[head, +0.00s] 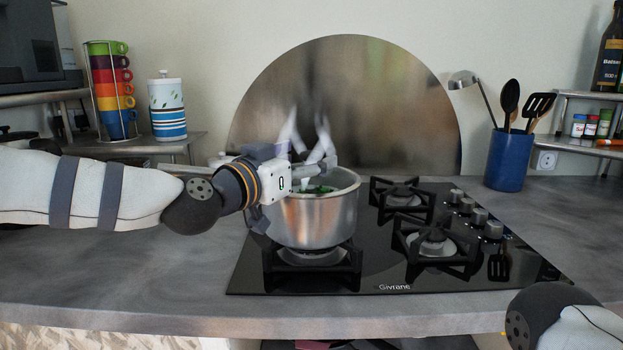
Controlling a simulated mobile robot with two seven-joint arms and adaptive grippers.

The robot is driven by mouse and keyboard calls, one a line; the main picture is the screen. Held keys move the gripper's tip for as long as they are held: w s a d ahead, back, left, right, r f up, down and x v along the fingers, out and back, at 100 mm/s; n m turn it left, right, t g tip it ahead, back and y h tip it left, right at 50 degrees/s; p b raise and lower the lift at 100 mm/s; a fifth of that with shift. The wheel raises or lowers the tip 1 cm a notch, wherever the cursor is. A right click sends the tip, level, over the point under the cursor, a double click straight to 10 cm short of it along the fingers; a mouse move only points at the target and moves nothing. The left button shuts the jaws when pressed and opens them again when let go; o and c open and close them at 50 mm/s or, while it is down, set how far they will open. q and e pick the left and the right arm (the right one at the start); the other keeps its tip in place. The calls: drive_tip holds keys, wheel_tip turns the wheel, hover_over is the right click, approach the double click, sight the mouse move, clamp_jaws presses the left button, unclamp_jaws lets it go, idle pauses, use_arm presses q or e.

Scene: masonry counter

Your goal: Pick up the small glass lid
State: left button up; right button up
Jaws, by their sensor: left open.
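I cannot make out a small glass lid in the head view. A metal pot (312,222) stands on the front left burner, uncovered, with something green (318,189) inside. My left gripper (322,163) is open at the pot's back left rim, and its fingers reach over the pot's opening. I cannot tell whether they touch the rim. The gripper hides part of the rim and most of the area behind it. My right gripper is out of view; only part of that arm shows at the lower right.
The black gas hob (375,270) has free burners on its right. A round metal splashback (350,90) stands behind it. A blue utensil holder (507,160) is at the right, a striped canister (167,108) and stacked cups (112,90) at the left. The front counter (150,285) is clear.

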use_arm(q)
drive_tip(key=shift+w+d+f, duration=0.2)
drive_tip(key=shift+w+d, duration=0.3)
drive_tip(key=shift+w, duration=0.15)
drive_tip(key=shift+w+d+r, duration=0.1)
drive_tip(key=shift+w+d, duration=0.15)
drive_tip(key=shift+w, duration=0.15)
drive_tip(key=shift+r, duration=0.1)
drive_tip(key=shift+c, duration=1.4)
drive_tip(key=shift+s, duration=0.1)
clamp_jaws()
